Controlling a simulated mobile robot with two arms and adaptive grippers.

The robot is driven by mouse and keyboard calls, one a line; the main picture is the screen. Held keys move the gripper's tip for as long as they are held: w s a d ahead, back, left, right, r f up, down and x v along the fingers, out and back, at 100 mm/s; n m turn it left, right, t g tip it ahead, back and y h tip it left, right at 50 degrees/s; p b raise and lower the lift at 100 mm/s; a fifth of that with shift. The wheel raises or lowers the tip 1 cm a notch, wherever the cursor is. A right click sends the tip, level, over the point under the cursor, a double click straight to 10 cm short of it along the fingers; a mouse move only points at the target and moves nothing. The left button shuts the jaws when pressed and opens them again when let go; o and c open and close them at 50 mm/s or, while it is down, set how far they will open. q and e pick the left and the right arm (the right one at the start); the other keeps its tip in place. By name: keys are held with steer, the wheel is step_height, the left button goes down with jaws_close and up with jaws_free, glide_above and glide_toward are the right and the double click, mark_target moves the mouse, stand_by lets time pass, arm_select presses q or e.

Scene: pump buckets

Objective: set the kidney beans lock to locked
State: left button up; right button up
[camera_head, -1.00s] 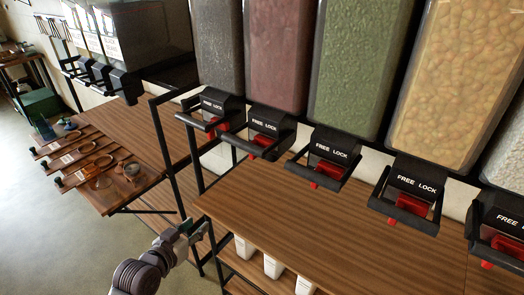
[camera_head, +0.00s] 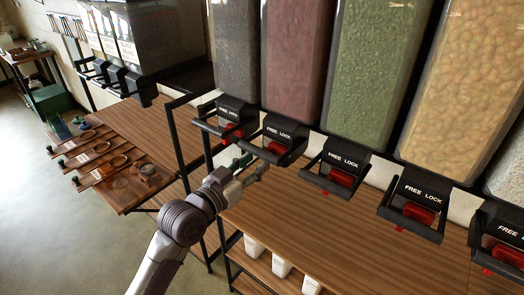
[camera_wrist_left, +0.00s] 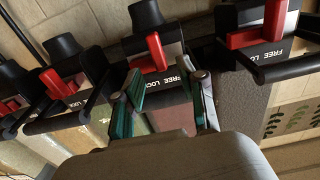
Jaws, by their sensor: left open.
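The kidney beans bin (camera_head: 296,60) is the tall clear container with dark red contents, second from the left in the row in the head view. Its black dispenser (camera_head: 281,131) below bears the words FREE LOCK and has a red lever (camera_head: 276,148). My left gripper (camera_head: 252,168) is just below and left of this dispenser. In the left wrist view, the open fingers (camera_wrist_left: 165,103) stand apart, with the middle dispenser's red lever (camera_wrist_left: 155,55) beyond them. I see nothing held between the fingers. Contact with the lever cannot be told. My right gripper is not in view.
Similar dispensers flank this one: a grey bin (camera_head: 235,50) to the left, a green bin (camera_head: 375,75) and a tan bin (camera_head: 470,90) to the right. A wooden shelf (camera_head: 330,225) lies below. A side table (camera_head: 130,120) with tools stands at left.

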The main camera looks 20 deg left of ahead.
arm_select(q)
steer(key=shift+p+x, duration=0.3)
steer(key=shift+x, duration=1.4)
jaws_close()
